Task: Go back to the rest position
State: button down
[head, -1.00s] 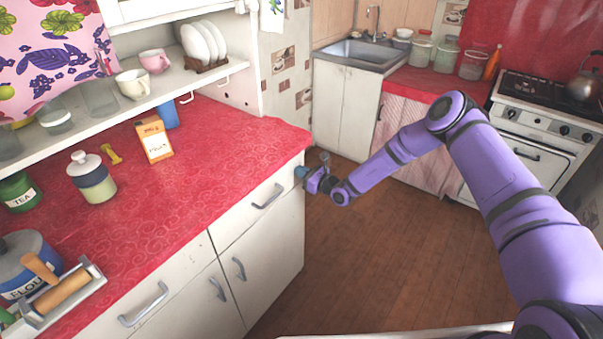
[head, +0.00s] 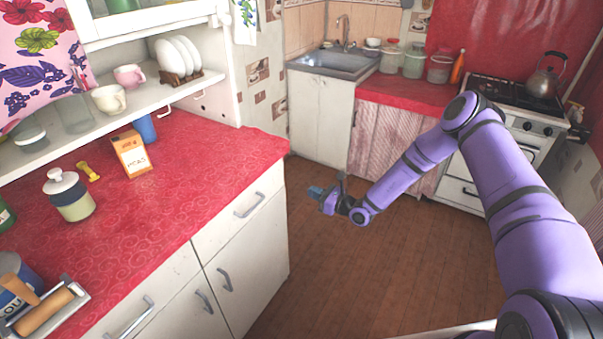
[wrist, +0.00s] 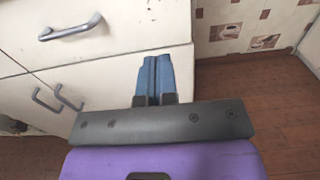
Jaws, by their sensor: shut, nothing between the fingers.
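My gripper (head: 317,192) is out over the wooden floor, just right of the corner of the white cabinet (head: 240,265) with the red oilcloth top, apart from it in the head view. In the wrist view its two blue fingers (wrist: 155,78) lie side by side, shut with nothing between them. Behind the fingers, the wrist view shows a cabinet drawer with a metal handle (wrist: 70,28). My purple arm reaches in from the right, bent at the elbow.
On the red counter (head: 215,150) stand an orange-brown box (head: 131,155), a lidded jar (head: 70,197), a yellow dumbbell-shaped thing (head: 88,171) and a rolling pin (head: 43,311). A sink (head: 335,63) and a stove (head: 515,110) stand at the back. The wooden floor (head: 330,265) between is clear.

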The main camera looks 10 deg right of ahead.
jog(key=s+r+n+g+h, duration=0.1)
jog(key=s+r+n+g, duration=0.4)
jog(key=r, duration=0.6)
jog(key=s+r+n+g+h, duration=0.1)
jog(key=s+r+n+g, duration=0.25)
jog(key=r+n, duration=0.5)
jog(key=s+r+n+g+h, duration=0.1)
jog(key=s+r+n+g, duration=0.4)
jog(key=r, duration=0.8)
jog(key=s+d+r+n+t+h, duration=0.2)
jog(key=s+d+r, duration=0.3)
jog(key=s, duration=0.5)
jog(key=s+d+r+n+t+h, duration=0.2)
jog(key=s+d+r+h, duration=0.3)
jog(key=s, duration=0.5)
jog(key=s+d+r+n+t+h, duration=0.3)
jog(key=s+d+r, duration=0.4)
jog(key=s, duration=0.3)
jog(key=shift+s+d+r+t+h, duration=0.15)
jog(key=shift+s+d+t+h, duration=0.15)
jog(key=shift+h, duration=0.3)
